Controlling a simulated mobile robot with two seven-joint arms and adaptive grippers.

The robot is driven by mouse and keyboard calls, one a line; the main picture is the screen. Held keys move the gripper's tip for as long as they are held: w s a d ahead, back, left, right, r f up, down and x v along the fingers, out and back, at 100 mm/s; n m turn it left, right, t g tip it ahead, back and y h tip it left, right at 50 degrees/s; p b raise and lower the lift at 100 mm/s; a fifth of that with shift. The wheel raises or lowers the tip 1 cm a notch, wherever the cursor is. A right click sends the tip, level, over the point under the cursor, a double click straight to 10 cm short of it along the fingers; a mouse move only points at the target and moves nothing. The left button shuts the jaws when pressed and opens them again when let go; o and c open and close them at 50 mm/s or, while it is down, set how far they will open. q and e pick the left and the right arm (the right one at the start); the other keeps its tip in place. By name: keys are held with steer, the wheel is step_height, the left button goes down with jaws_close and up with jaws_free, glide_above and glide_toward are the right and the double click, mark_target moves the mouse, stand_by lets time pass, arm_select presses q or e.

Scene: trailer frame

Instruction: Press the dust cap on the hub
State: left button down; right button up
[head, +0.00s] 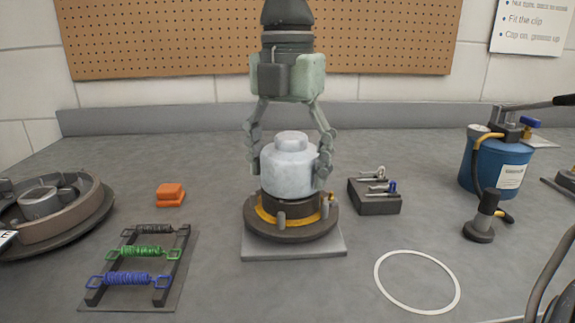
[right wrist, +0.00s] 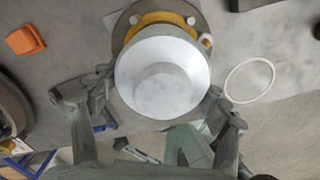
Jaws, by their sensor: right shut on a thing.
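The dust cap (head: 289,168) is a pale grey-white metal cup with a smaller raised top. It is upright over the hub (head: 290,222), a dark round flange with studs and a yellow ring on a grey plate. My right gripper (head: 290,165) comes down from above with its fingers on both sides of the cap, shut on it. In the right wrist view the cap (right wrist: 162,78) covers the middle of the hub (right wrist: 140,18). I cannot tell whether the cap touches the hub's dark collar or sits just above it. My left gripper is not in view.
A spring rack (head: 140,265), an orange block (head: 170,194) and a brake drum (head: 50,210) are at left. A dark block with clips (head: 374,196), a blue grease tank (head: 495,165) and a black-handled tool (head: 483,218) are at right. A white ring (head: 417,281) marks bare bench.

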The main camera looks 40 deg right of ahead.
mark_target(287, 138)
steer(key=shift+f+b, duration=0.15)
steer(key=shift+b, duration=0.4)
stand_by(0.8)
stand_by(0.3)
steer(key=o, duration=1.3)
steer(key=shift+c, duration=0.2)
steer(key=shift+r+p, duration=2.25)
steer(key=shift+r, duration=1.3)
jaws_close()
